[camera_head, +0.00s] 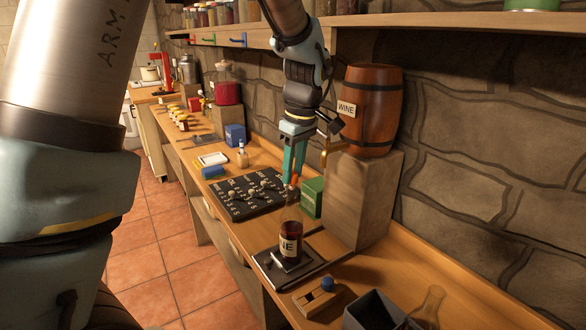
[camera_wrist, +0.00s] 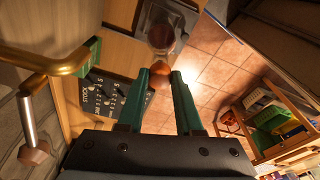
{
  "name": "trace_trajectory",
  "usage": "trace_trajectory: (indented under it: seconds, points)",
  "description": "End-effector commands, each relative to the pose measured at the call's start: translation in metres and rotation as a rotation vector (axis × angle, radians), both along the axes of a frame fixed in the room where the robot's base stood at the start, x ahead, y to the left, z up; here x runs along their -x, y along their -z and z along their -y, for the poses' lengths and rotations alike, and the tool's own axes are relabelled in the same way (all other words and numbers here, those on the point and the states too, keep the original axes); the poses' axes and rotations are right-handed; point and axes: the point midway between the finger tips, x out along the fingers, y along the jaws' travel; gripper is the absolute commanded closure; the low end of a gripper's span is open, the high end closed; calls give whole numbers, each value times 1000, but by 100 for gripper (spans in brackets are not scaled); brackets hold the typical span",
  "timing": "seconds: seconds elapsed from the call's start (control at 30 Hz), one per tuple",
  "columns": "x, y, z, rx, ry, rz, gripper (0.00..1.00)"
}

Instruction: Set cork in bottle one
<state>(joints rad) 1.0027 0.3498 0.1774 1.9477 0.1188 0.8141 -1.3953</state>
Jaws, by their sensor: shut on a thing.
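The bottle (camera_head: 291,243), clear glass with dark liquid and a pale label with letters partly visible, "NE", stands upright on a dark square stand (camera_head: 272,268). It also shows in the wrist view (camera_wrist: 162,38), beyond my fingertips. My gripper (camera_head: 293,178) has teal fingers and points down above the bottle. It is shut on a small brown cork (camera_wrist: 159,76), held between the fingertips in the wrist view (camera_wrist: 161,74).
A wine barrel (camera_head: 372,95) with a brass tap stands on a stone block (camera_head: 362,195), right of my gripper. A black lettered board (camera_head: 245,194) and green box (camera_head: 312,198) lie behind the bottle. A wooden block (camera_head: 314,298), grey bin (camera_head: 370,312) and glass flask (camera_head: 430,306) are in front.

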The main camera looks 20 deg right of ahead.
Motion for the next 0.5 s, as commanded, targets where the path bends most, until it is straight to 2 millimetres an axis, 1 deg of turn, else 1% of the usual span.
trace_trajectory:
  seconds: [0.5]
  points:
    - [0,11,0,-1,0,0,100]
